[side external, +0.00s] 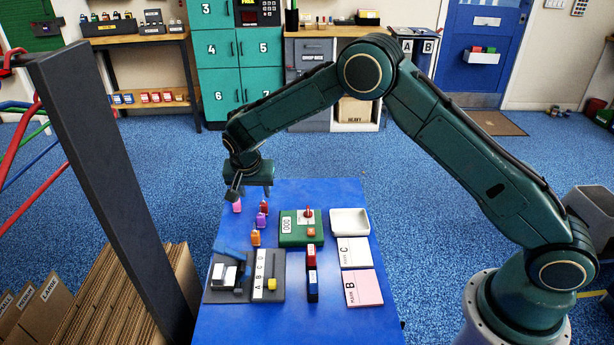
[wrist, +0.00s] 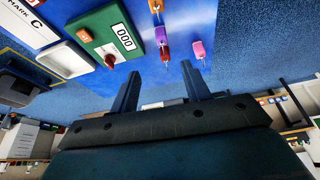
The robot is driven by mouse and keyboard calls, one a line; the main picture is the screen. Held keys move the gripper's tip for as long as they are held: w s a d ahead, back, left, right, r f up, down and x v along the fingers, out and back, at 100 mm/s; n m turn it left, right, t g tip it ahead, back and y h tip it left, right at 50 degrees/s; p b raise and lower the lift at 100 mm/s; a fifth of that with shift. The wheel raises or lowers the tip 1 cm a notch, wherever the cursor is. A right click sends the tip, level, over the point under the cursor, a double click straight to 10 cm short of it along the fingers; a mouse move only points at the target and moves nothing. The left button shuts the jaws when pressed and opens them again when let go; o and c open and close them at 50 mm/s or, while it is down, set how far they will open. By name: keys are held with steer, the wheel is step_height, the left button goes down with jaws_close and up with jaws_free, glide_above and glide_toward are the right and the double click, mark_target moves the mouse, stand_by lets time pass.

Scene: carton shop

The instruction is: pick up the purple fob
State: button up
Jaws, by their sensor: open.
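The purple fob (side external: 262,221) lies on the blue table among other fobs, with a red fob (side external: 264,207) just behind it, an orange fob (side external: 255,239) in front and a pink fob (side external: 237,207) to its left. The wrist view shows the purple fob (wrist: 161,35) beyond the fingertips, with the red fob (wrist: 165,53) nearer to them and the pink fob (wrist: 199,48) to the right. My gripper (side external: 256,191) is open and empty, above the table's far end, behind the fobs. In the wrist view its fingers (wrist: 160,68) stand apart with nothing between them.
A green device (side external: 288,238) with a red lever stands right of the fobs, with a white tray (side external: 349,222) beyond it. A grey lettered board (side external: 273,292) lies in front. A dark post (side external: 110,180) stands left of the table.

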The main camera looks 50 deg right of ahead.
mark_target(260, 216)
steer(key=shift+a+x, duration=0.2)
steer(key=shift+x, duration=2.5)
steer(key=shift+a+x, duration=0.2)
steer(key=shift+x, duration=2.5)
steer(key=shift+f, duration=0.2)
steer(key=shift+x, duration=2.5)
steer(key=shift+d+r, duration=0.1)
steer(key=shift+d, duration=0.1)
jaws_close()
